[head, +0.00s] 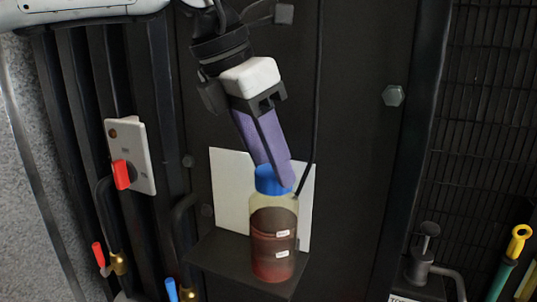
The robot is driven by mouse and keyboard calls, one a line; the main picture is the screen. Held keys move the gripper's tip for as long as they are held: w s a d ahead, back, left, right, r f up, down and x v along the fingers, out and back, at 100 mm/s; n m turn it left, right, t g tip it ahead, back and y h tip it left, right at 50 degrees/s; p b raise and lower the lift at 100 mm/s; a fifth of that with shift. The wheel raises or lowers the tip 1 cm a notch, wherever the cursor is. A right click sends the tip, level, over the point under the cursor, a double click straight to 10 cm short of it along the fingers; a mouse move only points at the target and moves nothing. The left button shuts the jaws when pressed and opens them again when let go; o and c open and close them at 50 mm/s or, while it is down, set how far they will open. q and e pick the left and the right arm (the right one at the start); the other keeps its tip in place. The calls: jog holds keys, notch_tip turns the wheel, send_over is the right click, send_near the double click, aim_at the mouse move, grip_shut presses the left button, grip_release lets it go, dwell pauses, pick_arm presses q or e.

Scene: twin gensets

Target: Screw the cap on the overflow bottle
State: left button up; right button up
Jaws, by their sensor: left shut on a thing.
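The overflow bottle (273,238) stands upright on a small dark shelf, partly filled with reddish-brown liquid and bearing two small white labels. The blue cap (266,181) sits at the top of the bottle's neck. My left gripper (279,178) comes down from above at a tilt, its purple fingers shut on the blue cap. The fingers cover part of the cap, so I cannot tell how far it is threaded. My right gripper is not in view.
The shelf (215,255) carries the bottle before a white plate (232,190). A thin black hose runs down to the bottle's right side. A red-handled switch panel (130,157) is at left. A yellow-ringed dipstick (520,240) stands at lower right.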

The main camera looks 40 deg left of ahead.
pick_arm(q)
jog(key=o, duration=1.1)
jog(key=shift+d, duration=0.15)
jog(key=v, duration=1)
jog(key=shift+r, duration=0.2)
